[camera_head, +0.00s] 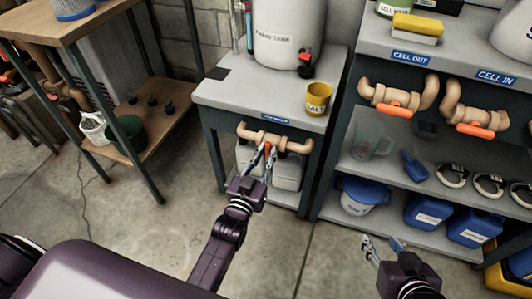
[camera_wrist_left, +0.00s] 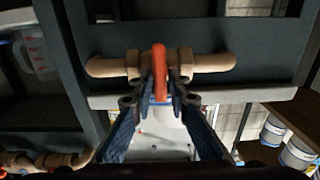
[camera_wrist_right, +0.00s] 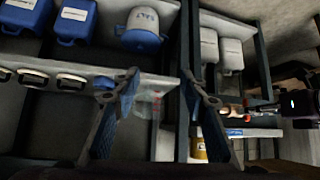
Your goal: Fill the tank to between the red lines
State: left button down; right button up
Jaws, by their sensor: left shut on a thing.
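The white tank (camera_head: 287,30) stands on the grey stand at the back centre, with a sight tube (camera_head: 248,30) at its left. A tan pipe valve (camera_head: 290,146) with an orange-red handle (camera_wrist_left: 159,68) is fixed to the front of the stand below a blue label (camera_head: 277,118). My left gripper (camera_head: 267,158) is shut on the handle, which points toward me in the left wrist view. The red lines cannot be made out. My right gripper (camera_head: 385,244) is open and empty, low in front of the right shelf; its spread fingers also show in the right wrist view (camera_wrist_right: 165,95).
A yellow salt cup (camera_head: 318,98) stands on the stand's top. The right bench carries CELL OUT and CELL IN valves with orange handles (camera_head: 476,131). A wooden table (camera_head: 150,150) stands left.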

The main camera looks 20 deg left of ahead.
pick_arm(q)
jog(key=n+p, duration=0.2)
jog(key=n, duration=0.1)
jog(key=shift+a, duration=0.1)
pick_arm(e)
jog(key=s+d+f+g, duration=0.2)
jog(key=s+g, duration=0.1)
jog(key=s, duration=0.3)
jog(key=s+d+f+g+h, duration=0.1)
jog(key=s+f+g, duration=0.1)
jog(key=s, duration=0.4)
jog(key=shift+d+f+g, duration=0.35)
jog(key=shift+f+g, duration=0.05)
jog(key=shift+f, duration=0.15)
pick_arm(q)
jog(key=c, duration=2)
grip_release()
jog(key=shift+o, duration=0.2)
pick_arm(e)
jog(key=shift+w, duration=0.1)
pick_arm(q)
jog(key=s, duration=1.2)
jog(key=shift+a, duration=0.2)
